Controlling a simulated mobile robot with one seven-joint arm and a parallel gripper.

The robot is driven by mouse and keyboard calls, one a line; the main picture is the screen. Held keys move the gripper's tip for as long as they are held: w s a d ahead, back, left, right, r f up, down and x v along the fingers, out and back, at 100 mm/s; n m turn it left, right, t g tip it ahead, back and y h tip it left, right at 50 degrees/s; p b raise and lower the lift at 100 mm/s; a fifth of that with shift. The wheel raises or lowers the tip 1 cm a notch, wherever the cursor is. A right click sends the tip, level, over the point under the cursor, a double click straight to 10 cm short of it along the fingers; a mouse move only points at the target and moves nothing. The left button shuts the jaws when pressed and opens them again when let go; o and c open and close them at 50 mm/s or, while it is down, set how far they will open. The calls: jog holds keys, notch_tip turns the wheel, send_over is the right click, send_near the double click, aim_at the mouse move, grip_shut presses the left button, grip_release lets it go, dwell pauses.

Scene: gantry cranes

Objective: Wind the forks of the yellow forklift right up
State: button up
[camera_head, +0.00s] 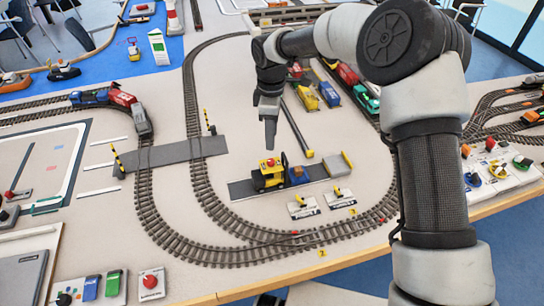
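The yellow forklift (267,179) stands on a dark grey strip in the middle of the table. It has a red piece on top and a dark mast at its right side. The height of its forks is too small to make out. A blue block (298,175) sits just right of the mast. My gripper (270,141) points down, and its tip appears just above the forklift in the picture. The fingers are seen edge-on, so I cannot tell whether they are open or shut, and I see nothing held.
Two small white control plates with yellow parts (303,207) lie in front of the strip. Curved toy track (215,244) runs around this area. A yellow-ended bar (297,127) and several train cars (330,94) are behind. Bare table lies left of the forklift.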

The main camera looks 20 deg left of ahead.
aim_at(272, 160)
notch_tip(272, 160, down, 10)
jog(key=shift+r, duration=0.15)
jog(key=shift+c, duration=0.3)
grip_shut()
